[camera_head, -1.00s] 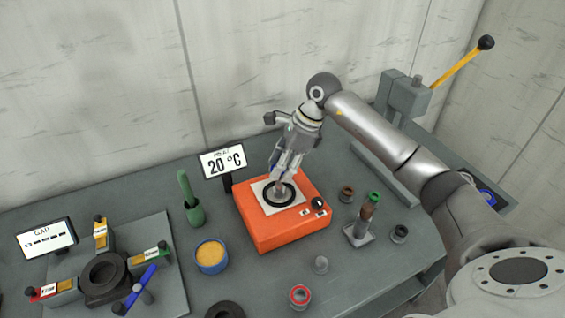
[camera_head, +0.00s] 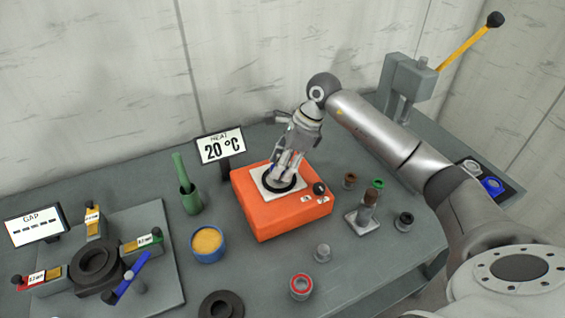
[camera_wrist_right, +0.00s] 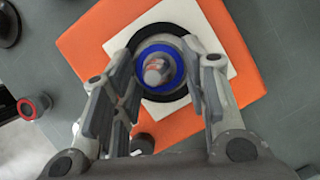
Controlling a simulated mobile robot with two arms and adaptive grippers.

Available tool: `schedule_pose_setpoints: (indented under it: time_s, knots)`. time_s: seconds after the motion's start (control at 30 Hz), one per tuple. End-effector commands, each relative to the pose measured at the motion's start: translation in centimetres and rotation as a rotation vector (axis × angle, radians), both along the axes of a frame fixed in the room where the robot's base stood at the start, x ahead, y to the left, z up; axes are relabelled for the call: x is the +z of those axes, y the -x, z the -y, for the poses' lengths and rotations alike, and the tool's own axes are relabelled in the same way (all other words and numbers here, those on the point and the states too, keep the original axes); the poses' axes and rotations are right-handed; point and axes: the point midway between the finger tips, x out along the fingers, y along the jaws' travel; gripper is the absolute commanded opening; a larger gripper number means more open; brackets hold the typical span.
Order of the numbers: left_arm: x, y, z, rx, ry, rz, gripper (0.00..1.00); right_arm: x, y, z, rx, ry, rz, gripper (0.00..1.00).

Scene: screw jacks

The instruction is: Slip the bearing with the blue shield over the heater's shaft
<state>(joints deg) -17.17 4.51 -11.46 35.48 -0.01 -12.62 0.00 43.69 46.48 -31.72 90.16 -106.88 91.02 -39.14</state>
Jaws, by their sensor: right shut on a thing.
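The heater (camera_head: 292,211) is an orange box with a white plate on top and a black ring around its upright shaft. My right gripper (camera_head: 282,177) points down over the plate and is shut on the bearing with the blue shield. In the right wrist view the blue shield (camera_wrist_right: 160,48) lies between the fingertips, inside the black ring's outline (camera_wrist_right: 166,96). The shaft's top (camera_wrist_right: 156,70) shows through its middle. The bearing's height on the shaft cannot be judged from above. In the head view the fingers hide most of bearing and shaft. My left gripper is out of view.
A display reading 20 °C (camera_head: 221,147) stands behind the heater. A blue tub (camera_head: 208,244) and green holder (camera_head: 190,196) are left of it. A red-ringed bearing (camera_head: 301,286) lies in front. A post stand (camera_head: 364,219) and small rings stand to its right.

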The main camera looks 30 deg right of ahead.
Motion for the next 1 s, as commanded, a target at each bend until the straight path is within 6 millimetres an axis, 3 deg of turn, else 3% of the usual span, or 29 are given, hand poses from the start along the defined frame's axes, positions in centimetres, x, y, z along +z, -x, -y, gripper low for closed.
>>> schedule_pose_setpoints:
  time_s: [0.27,0.3,0.47,0.8,1.0]
  knots:
    - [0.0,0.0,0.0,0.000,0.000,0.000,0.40,0.0,0.0,0.0,0.000,0.000,0.001,0.15]
    - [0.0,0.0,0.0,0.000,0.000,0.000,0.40,0.0,0.0,0.0,0.000,0.000,0.001,0.45]
    - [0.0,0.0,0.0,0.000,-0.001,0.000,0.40,0.0,0.0,0.0,0.000,0.000,0.001,0.65]
    - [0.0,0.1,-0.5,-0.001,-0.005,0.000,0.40,0.1,0.0,0.1,0.000,0.000,0.001,0.66]
    - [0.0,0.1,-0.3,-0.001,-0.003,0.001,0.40,2.4,0.3,0.9,0.000,0.001,0.005,0.66]
